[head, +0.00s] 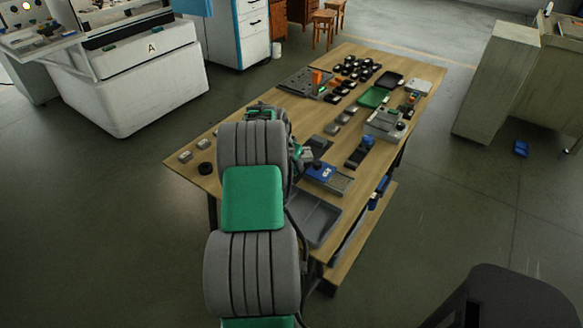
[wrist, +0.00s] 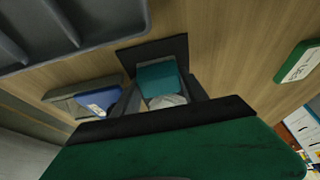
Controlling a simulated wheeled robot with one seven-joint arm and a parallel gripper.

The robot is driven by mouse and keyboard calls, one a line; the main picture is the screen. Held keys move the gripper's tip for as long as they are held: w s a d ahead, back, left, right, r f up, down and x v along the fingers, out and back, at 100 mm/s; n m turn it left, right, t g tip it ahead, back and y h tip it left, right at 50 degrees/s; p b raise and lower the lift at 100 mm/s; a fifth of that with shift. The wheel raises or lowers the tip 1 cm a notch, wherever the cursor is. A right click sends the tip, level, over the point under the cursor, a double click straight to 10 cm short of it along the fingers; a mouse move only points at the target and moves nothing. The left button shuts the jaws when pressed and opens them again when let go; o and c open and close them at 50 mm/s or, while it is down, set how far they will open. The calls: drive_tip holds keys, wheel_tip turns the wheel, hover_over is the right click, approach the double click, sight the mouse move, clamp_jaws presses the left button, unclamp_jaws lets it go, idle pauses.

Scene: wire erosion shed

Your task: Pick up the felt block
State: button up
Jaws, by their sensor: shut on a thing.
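In the wrist view a teal block with a pale grey-white part (wrist: 157,78), which looks like the felt block, sits between the fingers of my gripper (wrist: 160,92). My gripper is shut on it, with a dark finger on either side. A dark flat plate shows just beyond the block. I cannot tell whether the block still touches what is under it. In the head view my arm reaches over the wooden table (head: 235,140) and hides most of the gripper. I cannot make out the block there.
A grey tray (head: 315,222) lies at the table's near edge, with a blue box (head: 320,171) beside it. A green tray (head: 374,97), an orange item (head: 317,76) and several dark blocks (head: 356,68) fill the far part. The front left has some bare wood.

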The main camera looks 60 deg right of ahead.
drive_tip(key=c, duration=0.5)
drive_tip(key=shift+o, duration=0.2)
drive_tip(key=shift+r, duration=0.6)
drive_tip(key=s+a+r+b, duration=0.1)
drive_tip(key=s+r+b, duration=0.1)
drive_tip(key=s+r, duration=0.9)
drive_tip(key=s, duration=0.3)
drive_tip(key=shift+a+r, duration=0.25)
drive_tip(key=shift+r, duration=0.15)
